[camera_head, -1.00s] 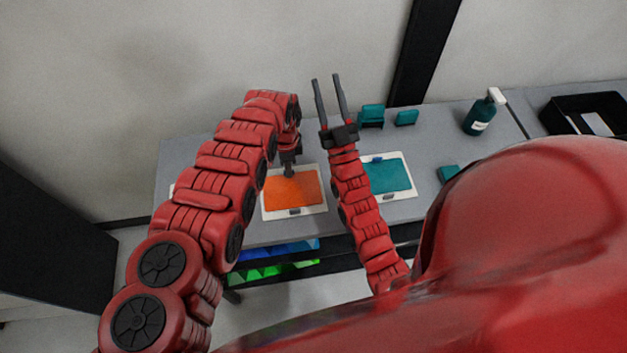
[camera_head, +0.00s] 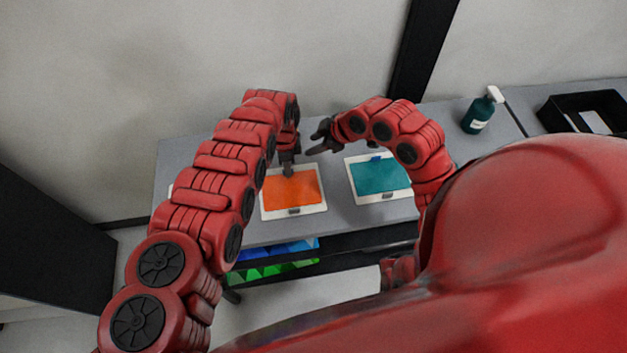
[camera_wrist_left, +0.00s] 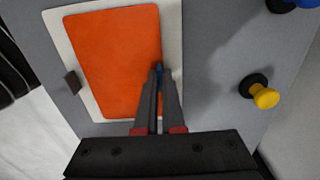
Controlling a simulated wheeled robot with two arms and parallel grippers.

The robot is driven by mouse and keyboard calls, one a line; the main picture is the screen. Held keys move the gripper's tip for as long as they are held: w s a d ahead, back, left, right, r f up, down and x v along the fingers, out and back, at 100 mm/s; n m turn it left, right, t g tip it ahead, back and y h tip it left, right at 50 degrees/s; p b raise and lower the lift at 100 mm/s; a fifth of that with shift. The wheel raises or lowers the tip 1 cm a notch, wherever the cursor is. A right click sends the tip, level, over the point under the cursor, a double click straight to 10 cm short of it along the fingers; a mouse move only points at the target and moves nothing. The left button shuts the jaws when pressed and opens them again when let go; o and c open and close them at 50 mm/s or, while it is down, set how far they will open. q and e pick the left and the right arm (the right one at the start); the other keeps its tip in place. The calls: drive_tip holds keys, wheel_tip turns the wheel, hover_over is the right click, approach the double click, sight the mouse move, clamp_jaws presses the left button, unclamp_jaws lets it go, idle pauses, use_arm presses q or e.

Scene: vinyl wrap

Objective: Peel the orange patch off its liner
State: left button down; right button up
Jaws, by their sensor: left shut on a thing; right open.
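The orange patch (camera_head: 291,188) lies flat on its white liner (camera_head: 266,209) on the grey table. It also shows in the left wrist view (camera_wrist_left: 115,60), with the liner's white border around it. My left gripper (camera_head: 288,169) is down at the patch's far edge. In the left wrist view its fingers (camera_wrist_left: 158,75) are shut on a small blue tab (camera_wrist_left: 159,72) at that edge; the fingers mostly hide the tab. A dark clip (camera_head: 295,210) sits at the liner's near edge. My right gripper (camera_head: 319,140) is open and empty, above the table right of the left gripper.
A teal patch (camera_head: 381,175) on a white liner lies to the right. A spray bottle (camera_head: 481,112) and a black bin (camera_head: 590,112) stand further right. In the left wrist view a yellow knob (camera_wrist_left: 265,97) stands beside the liner. Bare table lies between the liners.

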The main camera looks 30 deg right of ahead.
drive_tip(key=s+a+n+g, duration=0.5)
drive_tip(key=s+a, duration=0.1)
drive_tip(key=s, duration=0.5)
drive_tip(key=x, duration=1.1)
drive_tip(key=shift+w+a+r, duration=0.1)
drive_tip(key=shift+w+a, duration=0.1)
drive_tip(key=shift+a, duration=0.05)
clamp_jaws()
use_arm(q)
drive_tip(key=shift+r, duration=0.7)
idle(1.1)
drive_tip(key=shift+r, duration=3.45)
use_arm(e)
drive_tip(key=shift+y, duration=0.3)
